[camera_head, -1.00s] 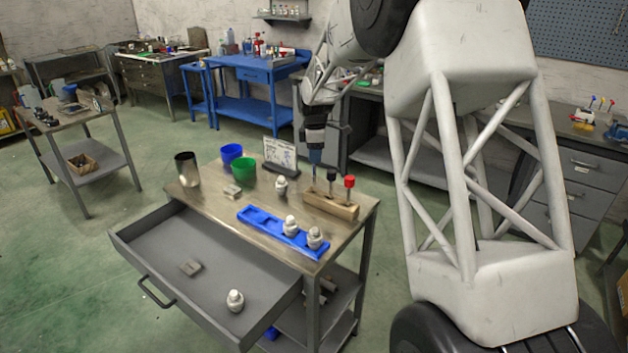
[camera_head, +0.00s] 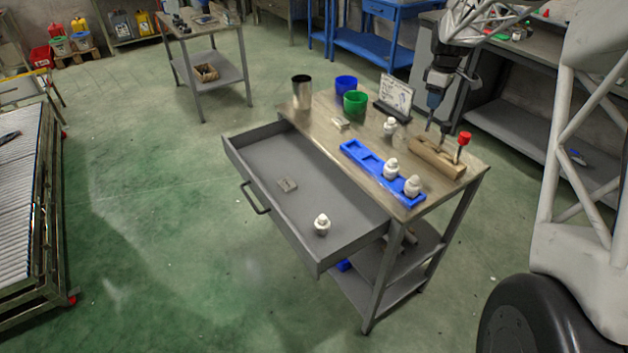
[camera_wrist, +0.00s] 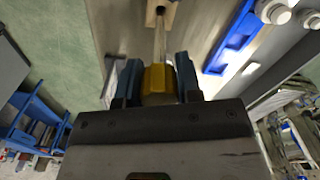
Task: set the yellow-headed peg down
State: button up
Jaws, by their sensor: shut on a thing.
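My gripper (camera_head: 434,100) is above the left end of the wooden block (camera_head: 437,158) on the cart top. In the wrist view my gripper (camera_wrist: 158,82) has its two blue fingers shut on the yellow head of the peg (camera_wrist: 158,79). The peg's thin shaft points away from the fingers to the hole in the wooden block (camera_wrist: 151,17). I cannot tell whether its tip is inside the hole or just over it. In the head view the yellow head is hidden by the fingers. A red-headed peg (camera_head: 464,138) stands upright at the block's right end. A dark peg (camera_head: 445,128) stands between them.
A blue tray (camera_head: 365,159) holding white-capped pieces lies in front of the block. The drawer (camera_head: 285,165) is open, with a white piece (camera_head: 322,224) inside.

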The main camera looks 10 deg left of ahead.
jog(key=m, duration=0.3)
jog(key=r+m, duration=0.1)
jog(key=m, duration=0.2)
jog(key=shift+s+d+r, duration=0.1)
jog(key=shift+d+r, duration=0.05)
jog(key=shift+s+r+m, duration=0.1)
jog(key=shift+r+m, duration=0.05)
jog(key=shift+m, duration=0.85)
jog(key=shift+s+a+m, duration=0.15)
jog(key=shift+a+m, duration=0.35)
jog(key=shift+a, duration=0.1)
jog(key=s+a+f+n, duration=0.3)
jog(key=s+a+n, duration=0.3)
jog(key=a, duration=0.4)
jog(key=s+a+f+n, duration=0.3)
jog(key=s+a+n, duration=0.4)
jog(key=a+n, duration=0.2)
jog(key=s+a+f+n, duration=0.3)
jog(key=s+a+n, duration=0.4)
jog(key=a, duration=0.5)
jog(key=shift+a+f+n, duration=0.25)
jog(key=shift+f+n, duration=0.15)
jog(key=shift+f, duration=0.1)
notch_tip(320, 180, down, 6)
